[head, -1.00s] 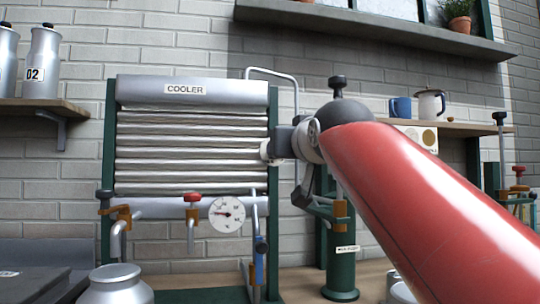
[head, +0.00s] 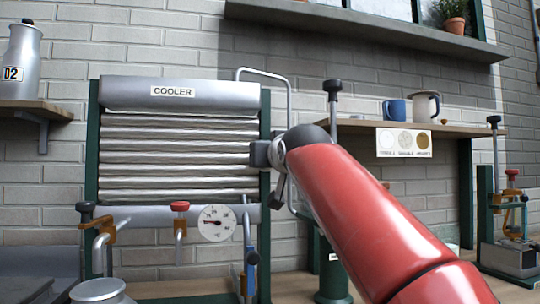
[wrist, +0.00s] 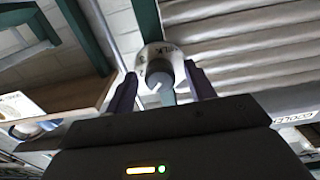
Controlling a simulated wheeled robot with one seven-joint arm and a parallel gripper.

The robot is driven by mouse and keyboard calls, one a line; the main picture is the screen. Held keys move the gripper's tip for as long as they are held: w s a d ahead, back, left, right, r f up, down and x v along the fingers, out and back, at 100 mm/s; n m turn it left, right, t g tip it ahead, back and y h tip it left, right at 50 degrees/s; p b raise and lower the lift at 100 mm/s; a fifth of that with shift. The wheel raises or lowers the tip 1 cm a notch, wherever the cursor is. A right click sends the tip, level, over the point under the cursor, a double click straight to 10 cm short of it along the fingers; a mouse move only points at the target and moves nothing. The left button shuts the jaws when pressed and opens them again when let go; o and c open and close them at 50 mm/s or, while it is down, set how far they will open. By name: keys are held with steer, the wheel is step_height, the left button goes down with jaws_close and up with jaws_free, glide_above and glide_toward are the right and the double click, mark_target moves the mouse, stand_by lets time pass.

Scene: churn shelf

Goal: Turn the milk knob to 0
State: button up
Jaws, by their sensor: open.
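The milk knob (wrist: 160,80) is a grey round knob with a pale pointer mark, in front of a white dial plate (wrist: 174,50) lettered MILK, in the wrist view. My gripper (wrist: 161,74) is open, with one dark finger on each side of the knob; I cannot tell whether they touch it. In the head view my gripper (head: 263,154) is at the right side of the cooler (head: 180,93), and it hides the knob. The dial's numbers are too small to read.
A gauge (head: 216,223) and a red-handled tap (head: 180,207) are below the cooler's ridged panel. A pipe (head: 266,72) arches beside the cooler.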

steer(key=c, duration=1)
steer(key=shift+o, duration=0.2)
steer(key=shift+n, duration=0.4)
steer(key=shift+n+p, duration=0.75)
steer(key=shift+n, duration=3.35)
steer(key=o, duration=1)
steer(key=shift+c, duration=0.2)
